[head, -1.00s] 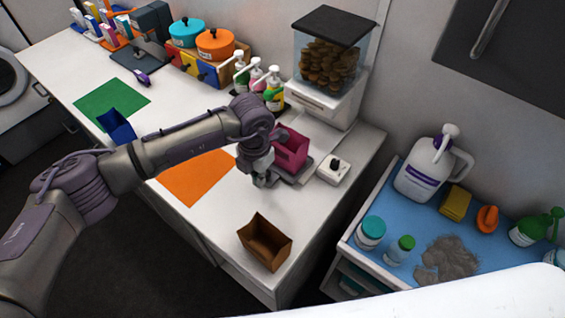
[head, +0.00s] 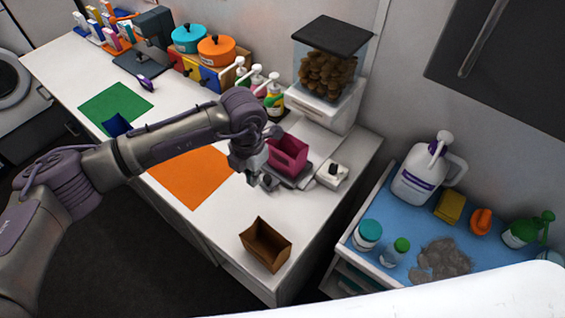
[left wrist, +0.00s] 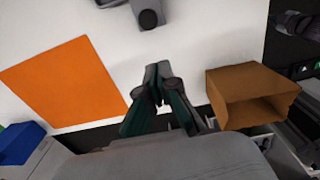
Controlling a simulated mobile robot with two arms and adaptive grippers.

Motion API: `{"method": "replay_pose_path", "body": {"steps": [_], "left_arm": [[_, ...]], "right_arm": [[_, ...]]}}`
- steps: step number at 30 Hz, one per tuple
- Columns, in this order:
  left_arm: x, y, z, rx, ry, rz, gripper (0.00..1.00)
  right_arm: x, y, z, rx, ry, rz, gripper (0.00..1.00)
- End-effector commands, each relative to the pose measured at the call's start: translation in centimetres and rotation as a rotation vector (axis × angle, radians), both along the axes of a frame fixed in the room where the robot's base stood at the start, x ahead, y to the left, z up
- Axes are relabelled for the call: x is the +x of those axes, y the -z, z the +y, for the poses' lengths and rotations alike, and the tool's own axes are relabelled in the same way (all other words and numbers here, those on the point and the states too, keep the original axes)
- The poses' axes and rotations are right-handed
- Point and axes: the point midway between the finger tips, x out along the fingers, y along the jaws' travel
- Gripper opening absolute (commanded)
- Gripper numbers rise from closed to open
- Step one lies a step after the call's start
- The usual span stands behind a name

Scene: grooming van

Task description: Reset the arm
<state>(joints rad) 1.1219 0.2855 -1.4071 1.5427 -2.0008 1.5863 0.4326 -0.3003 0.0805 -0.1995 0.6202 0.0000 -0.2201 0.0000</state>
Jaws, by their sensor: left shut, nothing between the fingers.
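My left arm reaches in from the left across the counter in the head view. My left gripper (head: 260,182) is over the white counter, between the orange mat and the magenta bin. In the left wrist view its fingers (left wrist: 158,85) are closed together with nothing between them.
An orange mat (head: 192,182), a magenta bin (head: 288,152) and a brown open box (head: 265,247) surround the gripper. The brown box also shows in the left wrist view (left wrist: 240,85). A treat dispenser (head: 325,85) stands behind. A blue-topped cart (head: 405,225) is at right.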

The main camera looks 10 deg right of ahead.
Motion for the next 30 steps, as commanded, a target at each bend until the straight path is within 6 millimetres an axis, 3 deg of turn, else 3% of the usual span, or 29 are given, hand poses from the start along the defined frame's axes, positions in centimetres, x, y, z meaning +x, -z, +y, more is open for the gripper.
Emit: {"method": "replay_pose_path", "body": {"steps": [6,22,26,30], "left_arm": [[0.0,-1.9,0.0,-0.001,0.0,-0.001,0.0],[-0.2,-1.8,-0.3,-0.012,0.002,0.005,0.0],[-2.1,-1.4,-3.0,-0.134,0.022,0.053,0.0],[-6.7,-2.6,-9.7,-0.455,0.041,0.176,0.0]], "right_arm": [[0.0,-0.8,0.0,0.0,0.0,0.0,0.0],[0.0,-0.8,0.0,0.0,-0.001,0.0,0.0],[0.0,-0.8,0.0,0.0,-0.001,0.0,0.0],[0.0,-0.8,0.0,0.0,-0.001,0.0,0.0]]}}
